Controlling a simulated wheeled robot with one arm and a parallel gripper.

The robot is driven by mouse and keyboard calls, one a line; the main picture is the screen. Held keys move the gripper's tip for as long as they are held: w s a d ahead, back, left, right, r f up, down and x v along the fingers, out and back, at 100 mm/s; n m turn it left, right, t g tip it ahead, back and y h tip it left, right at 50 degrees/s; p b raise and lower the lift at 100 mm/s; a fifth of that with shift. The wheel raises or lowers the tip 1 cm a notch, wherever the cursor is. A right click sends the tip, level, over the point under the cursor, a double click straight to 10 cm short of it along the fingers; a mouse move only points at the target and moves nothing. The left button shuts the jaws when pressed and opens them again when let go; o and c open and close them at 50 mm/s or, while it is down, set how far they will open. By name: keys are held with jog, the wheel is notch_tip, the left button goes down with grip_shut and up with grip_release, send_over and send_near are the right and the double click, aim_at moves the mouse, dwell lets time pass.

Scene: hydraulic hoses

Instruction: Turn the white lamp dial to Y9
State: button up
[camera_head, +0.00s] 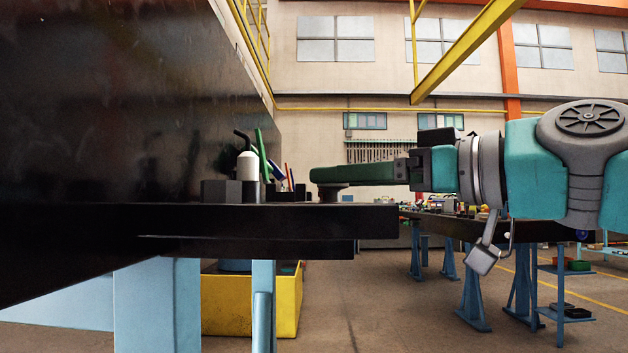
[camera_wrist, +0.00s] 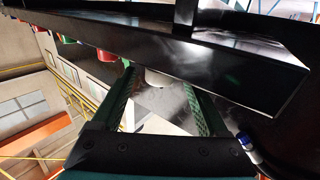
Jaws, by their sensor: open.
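My gripper (camera_head: 322,175) reaches left over the end of a dark bench (camera_head: 310,218) in the head view. Its two green fingers are apart in the wrist view (camera_wrist: 158,82). A small pale patch (camera_wrist: 157,77) shows between the fingertips in the wrist view; it may be the white dial, but no marks can be read. A short grey piece (camera_head: 331,193) sits under the fingertips in the head view; I cannot tell whether they touch it. The Y9 mark and the dial's pointer are not visible.
A white bottle with a dark nozzle (camera_head: 248,166) and several upright tools (camera_head: 268,158) stand left of the gripper. A large dark panel (camera_head: 100,110) fills the left side. A yellow bin (camera_head: 228,305) is under the bench. Open floor (camera_head: 390,310) lies to the right.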

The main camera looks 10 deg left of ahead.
jog(key=x, duration=0.5)
jog(key=shift+w+a, duration=0.1)
jog(key=shift+a, duration=0.25)
grip_shut()
